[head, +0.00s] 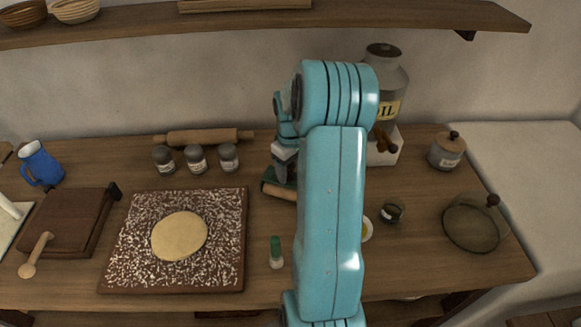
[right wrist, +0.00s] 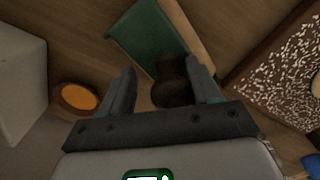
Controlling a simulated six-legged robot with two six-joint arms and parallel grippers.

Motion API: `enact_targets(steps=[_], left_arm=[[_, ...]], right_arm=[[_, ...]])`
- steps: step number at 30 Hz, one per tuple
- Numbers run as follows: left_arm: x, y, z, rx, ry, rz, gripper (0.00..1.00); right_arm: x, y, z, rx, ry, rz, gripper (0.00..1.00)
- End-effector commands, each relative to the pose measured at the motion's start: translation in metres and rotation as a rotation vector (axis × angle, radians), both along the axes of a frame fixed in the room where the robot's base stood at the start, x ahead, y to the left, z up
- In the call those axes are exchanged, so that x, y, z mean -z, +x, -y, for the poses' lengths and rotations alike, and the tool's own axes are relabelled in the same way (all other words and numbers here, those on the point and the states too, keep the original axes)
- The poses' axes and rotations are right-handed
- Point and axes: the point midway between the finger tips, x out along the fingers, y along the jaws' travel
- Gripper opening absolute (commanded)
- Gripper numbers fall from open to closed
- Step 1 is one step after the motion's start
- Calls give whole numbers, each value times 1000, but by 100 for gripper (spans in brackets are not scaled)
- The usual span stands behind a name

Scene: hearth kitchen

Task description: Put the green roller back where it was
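The green roller (right wrist: 140,38) shows in the right wrist view as a green surface with a tan strip along it and a dark brown knob-like handle (right wrist: 172,88) at the near end. My left gripper is not in view.
A speckled board (head: 225,270) with dough (head: 180,236) lies to the left. Several grey jars (head: 196,160) and a wooden rolling pin (head: 205,137) stand behind. A green-capped bottle (head: 276,252) stands in front. A white box (head: 384,158) and oil can (head: 388,85) are right.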

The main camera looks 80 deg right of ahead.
Motion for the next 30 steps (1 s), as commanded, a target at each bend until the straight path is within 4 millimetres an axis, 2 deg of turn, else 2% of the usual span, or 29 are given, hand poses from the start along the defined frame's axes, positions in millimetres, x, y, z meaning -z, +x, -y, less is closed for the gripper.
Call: enact_targets(steps=[1,21,25,27,30], left_arm=[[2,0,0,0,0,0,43],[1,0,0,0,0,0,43],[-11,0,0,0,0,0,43],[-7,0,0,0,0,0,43],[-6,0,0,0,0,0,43]], right_arm=[[8,1,-4,1,14,-1,65],[7,3,-3,2,10,4,65],[-8,3,-3,2,9,5,65],[-17,3,-2,1,4,6,65],[-43,3,-1,0,0,7,65]])
